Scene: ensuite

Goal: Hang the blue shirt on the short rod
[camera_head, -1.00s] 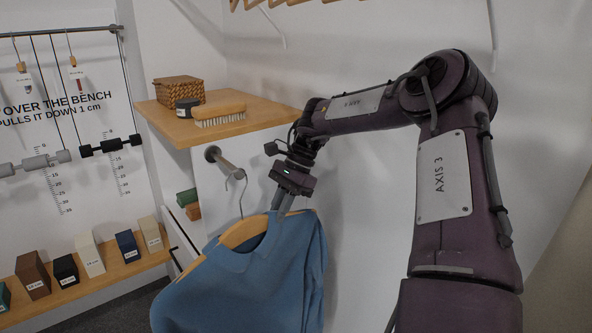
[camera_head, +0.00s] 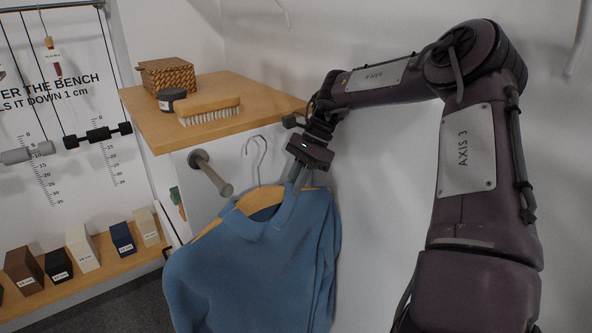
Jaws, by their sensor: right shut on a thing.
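The blue shirt (camera_head: 262,262) hangs on a wooden hanger (camera_head: 259,199) with a grey wire hook (camera_head: 256,158). My right gripper (camera_head: 297,186) is shut on the hanger near the shirt's collar, on the right side of the hook. The short rod (camera_head: 212,175) sticks out from the white panel under the wooden shelf, with a round flange at its wall end. The hook stands to the right of the rod's free end and looks apart from it, with its top higher in the picture. My left gripper is not in view.
The wooden shelf (camera_head: 156,131) above the rod bears a wicker box (camera_head: 167,75), a dark jar (camera_head: 171,98) and a brush (camera_head: 208,109). A low bench (camera_head: 92,277) at left holds several labelled blocks. Weights hang on cords at upper left.

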